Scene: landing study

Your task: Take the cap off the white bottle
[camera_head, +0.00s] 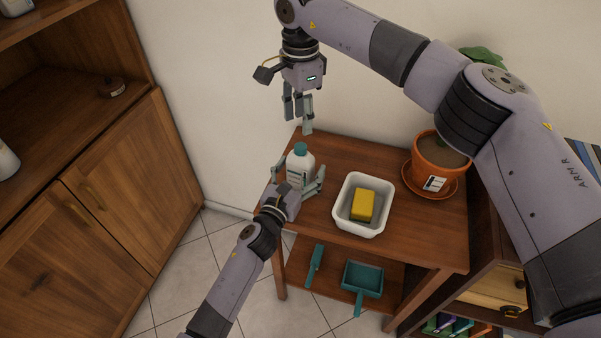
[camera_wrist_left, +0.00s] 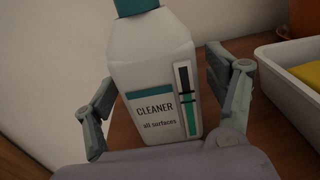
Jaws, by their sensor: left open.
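The white bottle (camera_head: 301,170) stands upright on the wooden table, with its teal cap (camera_head: 300,149) on. In the left wrist view the bottle (camera_wrist_left: 152,60) has a "CLEANER" label, and the cap (camera_wrist_left: 135,7) is cut off by the top edge. My left gripper (camera_head: 299,178) is open, with a finger on either side of the bottle's body; in the left wrist view the fingers (camera_wrist_left: 165,95) stand apart from its sides. My right gripper (camera_head: 299,118) hangs above and behind the cap, fingers pointing down, holding nothing visible. Its finger gap is unclear.
A white tub (camera_head: 342,218) with a yellow sponge (camera_head: 362,204) stands right of the bottle. A potted plant (camera_head: 437,165) stands at the table's back right. A teal dustpan (camera_head: 362,279) and brush (camera_head: 315,266) lie on the lower shelf. A wooden cabinet (camera_head: 120,190) stands left.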

